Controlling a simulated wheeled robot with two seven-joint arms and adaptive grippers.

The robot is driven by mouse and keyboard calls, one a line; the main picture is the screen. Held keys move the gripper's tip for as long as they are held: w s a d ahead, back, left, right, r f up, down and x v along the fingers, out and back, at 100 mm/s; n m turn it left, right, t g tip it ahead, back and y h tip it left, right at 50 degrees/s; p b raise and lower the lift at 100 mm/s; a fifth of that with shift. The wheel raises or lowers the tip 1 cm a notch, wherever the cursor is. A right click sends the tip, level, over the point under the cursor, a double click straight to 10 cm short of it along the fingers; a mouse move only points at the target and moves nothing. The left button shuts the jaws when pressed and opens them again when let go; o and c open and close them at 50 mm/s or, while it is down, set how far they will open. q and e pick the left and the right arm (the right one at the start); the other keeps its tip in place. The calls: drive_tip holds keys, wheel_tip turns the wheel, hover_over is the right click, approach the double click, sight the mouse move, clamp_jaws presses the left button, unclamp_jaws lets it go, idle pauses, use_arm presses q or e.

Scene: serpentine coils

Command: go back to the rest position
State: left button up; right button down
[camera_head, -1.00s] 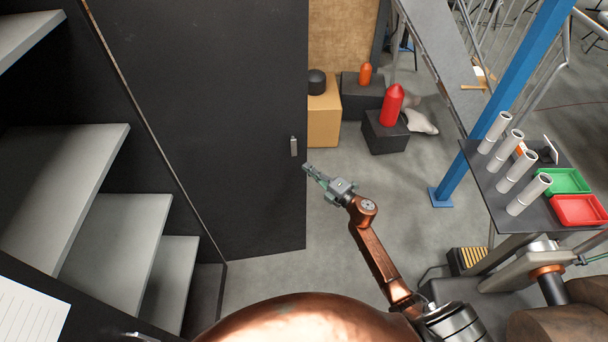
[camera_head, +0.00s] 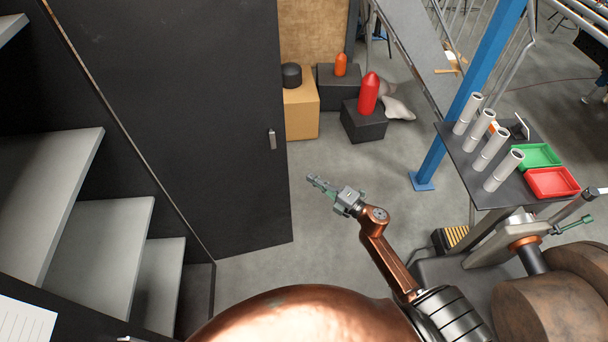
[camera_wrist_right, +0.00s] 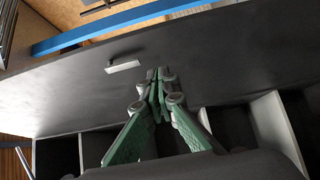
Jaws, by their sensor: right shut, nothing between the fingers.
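My right gripper (camera_head: 314,182) is shut and empty in the head view, held out over the floor to the right of an open dark cabinet door (camera_head: 190,120). The door's small handle (camera_head: 272,139) is up and left of the fingertips, with a gap between them. In the right wrist view the green fingers of my right gripper (camera_wrist_right: 157,80) meet at their tips, in front of the dark door (camera_wrist_right: 240,60), and the handle (camera_wrist_right: 122,66) shows beyond them.
Cabinet shelves (camera_head: 100,240) stand at left. A black side table (camera_head: 463,150) holds several grey tubes (camera_head: 490,148), a green tray (camera_head: 558,160) and a red tray (camera_head: 576,184) at right. A blue post (camera_head: 455,125) rises beside it. Boxes (camera_head: 303,110) stand at the back. Floor between is clear.

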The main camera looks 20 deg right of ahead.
drive_tip(key=shift+s+d, duration=0.35)
